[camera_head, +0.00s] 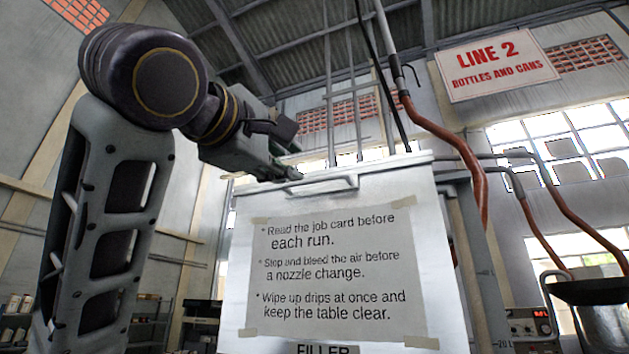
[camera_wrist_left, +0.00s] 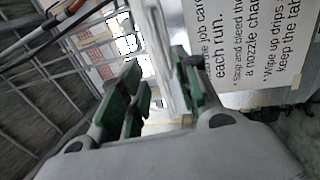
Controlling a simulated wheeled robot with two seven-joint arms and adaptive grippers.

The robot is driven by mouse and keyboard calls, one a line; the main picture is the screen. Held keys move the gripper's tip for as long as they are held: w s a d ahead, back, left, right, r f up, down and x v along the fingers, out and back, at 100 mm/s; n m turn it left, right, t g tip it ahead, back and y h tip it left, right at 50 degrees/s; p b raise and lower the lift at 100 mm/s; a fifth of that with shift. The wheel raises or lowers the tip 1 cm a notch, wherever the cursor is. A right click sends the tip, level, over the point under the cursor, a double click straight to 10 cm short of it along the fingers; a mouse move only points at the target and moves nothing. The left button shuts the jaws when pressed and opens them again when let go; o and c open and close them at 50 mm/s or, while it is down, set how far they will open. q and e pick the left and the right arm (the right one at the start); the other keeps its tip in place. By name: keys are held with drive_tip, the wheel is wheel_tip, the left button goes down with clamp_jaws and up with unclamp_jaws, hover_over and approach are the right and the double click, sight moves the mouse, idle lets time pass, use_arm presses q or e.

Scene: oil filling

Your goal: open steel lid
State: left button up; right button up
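The steel lid (camera_head: 400,161) lies flat on top of the pale filler cabinet, seen edge-on and level in the head view. Its bar handle (camera_head: 330,184) sticks out at the front edge. My left gripper (camera_head: 292,160) is at the left end of this handle. In the left wrist view, my left gripper (camera_wrist_left: 160,96) has its green-padded fingers spread apart. A pale metal bar, seemingly the handle (camera_wrist_left: 167,60), runs into the gap between the fingers. I cannot tell whether the pads touch it. My right gripper is out of view.
A notice sheet (camera_head: 335,275) is taped to the cabinet front. An orange hose (camera_head: 450,140) hangs at the cabinet's right, with more pipes beyond. A dark pan-like vessel (camera_head: 590,290) is at the lower right. Shelves stand at the lower left.

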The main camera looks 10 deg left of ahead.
sight(313, 181)
use_arm(q)
drive_tip(key=shift+p+x, duration=2.75)
drive_tip(key=shift+x, duration=4.2)
drive_tip(key=shift+f, duration=0.1)
clamp_jaws()
